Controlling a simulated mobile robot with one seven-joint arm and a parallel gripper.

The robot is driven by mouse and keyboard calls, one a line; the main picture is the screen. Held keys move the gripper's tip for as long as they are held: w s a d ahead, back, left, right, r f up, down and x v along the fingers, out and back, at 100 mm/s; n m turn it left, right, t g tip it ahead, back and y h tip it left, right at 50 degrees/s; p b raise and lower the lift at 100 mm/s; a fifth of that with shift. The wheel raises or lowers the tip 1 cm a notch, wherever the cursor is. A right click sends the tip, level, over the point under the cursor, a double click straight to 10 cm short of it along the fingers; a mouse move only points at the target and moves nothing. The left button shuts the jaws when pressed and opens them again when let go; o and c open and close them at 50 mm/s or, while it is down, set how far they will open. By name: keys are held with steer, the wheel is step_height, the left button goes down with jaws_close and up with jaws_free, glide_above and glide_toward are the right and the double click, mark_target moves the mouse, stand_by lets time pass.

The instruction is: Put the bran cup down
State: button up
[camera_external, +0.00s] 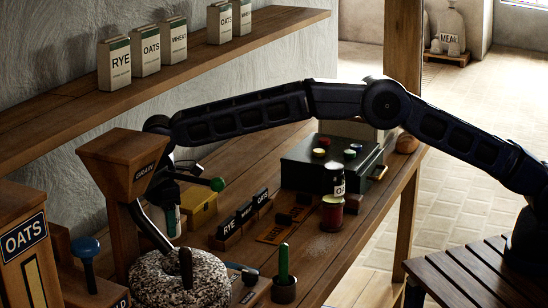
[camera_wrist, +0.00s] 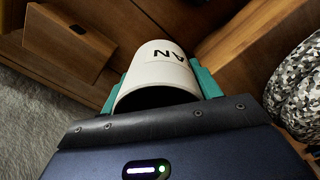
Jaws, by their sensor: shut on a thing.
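The bran cup (camera_wrist: 160,65) is white, with the dark letters "AN" showing upside down in the wrist view. Its dark open mouth faces my wrist. My gripper (camera_wrist: 160,82) is shut on it, with a teal finger on each side. In the external view my gripper (camera_external: 172,214) is low behind the wooden grain hopper, near the wall, left of the yellow box. Only a little teal and white shows there. The cup's base and what lies beneath it are hidden.
The wooden hopper (camera_external: 123,165) and speckled millstone (camera_external: 190,282) stand close by; the stone also shows in the wrist view (camera_wrist: 300,90). Nearby are a yellow box (camera_external: 200,210), labelled wooden blocks (camera_external: 245,216) and a dark green button box (camera_external: 310,172). A shelf (camera_external: 160,80) runs above.

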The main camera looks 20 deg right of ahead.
step_height(320, 180, down, 12)
stand_by(0.6)
steer(key=shift+f, duration=0.15)
steer(key=o, duration=1.1)
step_height(320, 180, up, 12)
steer(key=shift+r, duration=0.15)
